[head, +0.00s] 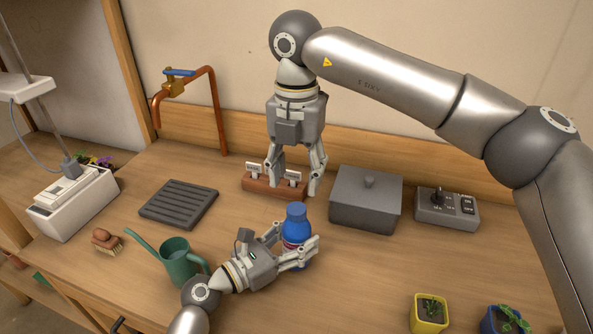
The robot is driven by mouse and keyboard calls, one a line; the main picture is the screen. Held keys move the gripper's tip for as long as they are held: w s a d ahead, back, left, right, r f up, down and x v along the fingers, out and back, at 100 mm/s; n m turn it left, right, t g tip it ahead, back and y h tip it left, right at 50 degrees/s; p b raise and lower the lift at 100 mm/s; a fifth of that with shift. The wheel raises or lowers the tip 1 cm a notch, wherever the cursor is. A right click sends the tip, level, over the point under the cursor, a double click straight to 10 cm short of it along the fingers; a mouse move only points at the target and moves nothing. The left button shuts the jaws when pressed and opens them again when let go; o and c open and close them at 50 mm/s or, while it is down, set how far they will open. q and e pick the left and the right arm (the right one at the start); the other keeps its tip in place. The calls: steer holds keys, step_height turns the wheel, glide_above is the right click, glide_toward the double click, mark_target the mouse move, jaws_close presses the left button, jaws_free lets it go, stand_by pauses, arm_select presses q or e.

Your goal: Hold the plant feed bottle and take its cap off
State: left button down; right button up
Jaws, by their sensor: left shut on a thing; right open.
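The plant feed bottle (290,246) is blue with a partly visible label and stands upright on the wooden worktop. Its blue cap (295,210) is on top. My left gripper (304,247) comes in from the lower left and is shut on the bottle's body, with its fingers around the side. My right gripper (294,186) points down behind the bottle, open and empty. It is in front of a wooden block with small white labels (262,187), and is apart from the cap. The far side of the bottle is hidden.
A green watering can (178,262) is close to my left gripper. A dark slatted tray (179,203) lies left. Potted plants (429,314) stand at the front right.

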mark_target(296, 208)
steer(key=m, duration=1.3)
steer(key=shift+f, duration=4.05)
steer(key=shift+c, duration=0.4)
